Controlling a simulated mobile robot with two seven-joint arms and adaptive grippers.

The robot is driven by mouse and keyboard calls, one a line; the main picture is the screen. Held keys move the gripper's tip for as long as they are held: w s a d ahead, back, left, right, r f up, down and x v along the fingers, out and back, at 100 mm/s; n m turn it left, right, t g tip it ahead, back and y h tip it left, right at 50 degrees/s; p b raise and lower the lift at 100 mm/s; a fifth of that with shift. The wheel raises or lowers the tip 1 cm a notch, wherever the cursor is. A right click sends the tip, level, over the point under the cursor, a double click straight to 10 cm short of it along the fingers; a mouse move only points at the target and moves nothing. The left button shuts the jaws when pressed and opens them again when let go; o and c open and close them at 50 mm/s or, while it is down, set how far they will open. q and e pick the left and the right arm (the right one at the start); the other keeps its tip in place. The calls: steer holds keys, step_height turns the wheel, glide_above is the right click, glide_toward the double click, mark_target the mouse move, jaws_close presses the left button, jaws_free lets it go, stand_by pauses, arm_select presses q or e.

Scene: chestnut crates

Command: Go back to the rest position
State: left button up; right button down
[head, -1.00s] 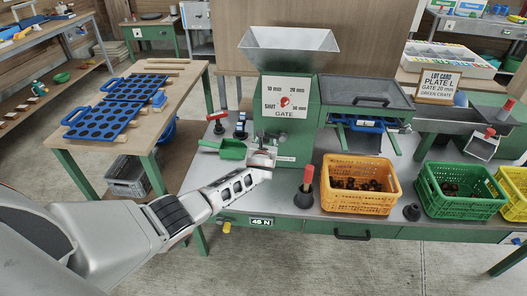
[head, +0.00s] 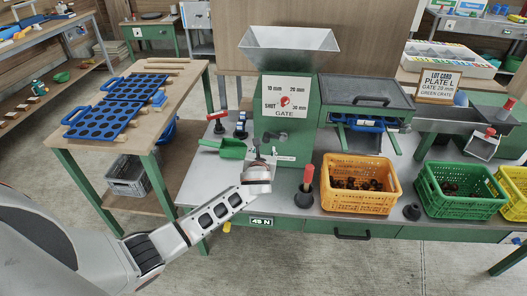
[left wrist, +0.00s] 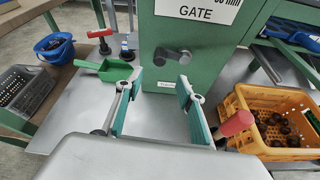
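My left gripper (head: 257,176) is in front of the green grading machine (head: 302,125), above the grey bench top (head: 230,180). In the left wrist view my left gripper (left wrist: 158,105) has its two fingers well apart, with nothing between them. The machine's grey lever (left wrist: 172,57) stands beyond the fingertips, apart from them. My right gripper is in neither view.
A red-handled tool (head: 308,180) stands upright just right of my left gripper. An orange crate (head: 355,202) with chestnuts and a green crate (head: 462,206) stand further right. A green scoop (head: 232,149) lies behind on the left. Blue trays (head: 100,122) lie on the side table.

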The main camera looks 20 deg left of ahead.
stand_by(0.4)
arm_select(q)
steer(key=s+d+f+n+g+h, duration=0.15)
steer(key=s+d+f+n, duration=0.25)
steer(key=s+f+n, duration=0.45)
steer(key=s+d+f+n+g+h, duration=0.1)
steer(key=s+d+f+n+h, duration=0.3)
steer(key=s, duration=0.7)
steer(key=s+n+h, duration=0.1)
steer(key=s+n, duration=1.6)
steer(key=s, duration=0.1)
steer(key=shift+s+d+f, duration=0.3)
steer(key=shift+s+f, duration=0.1)
steer(key=shift+f, duration=0.05)
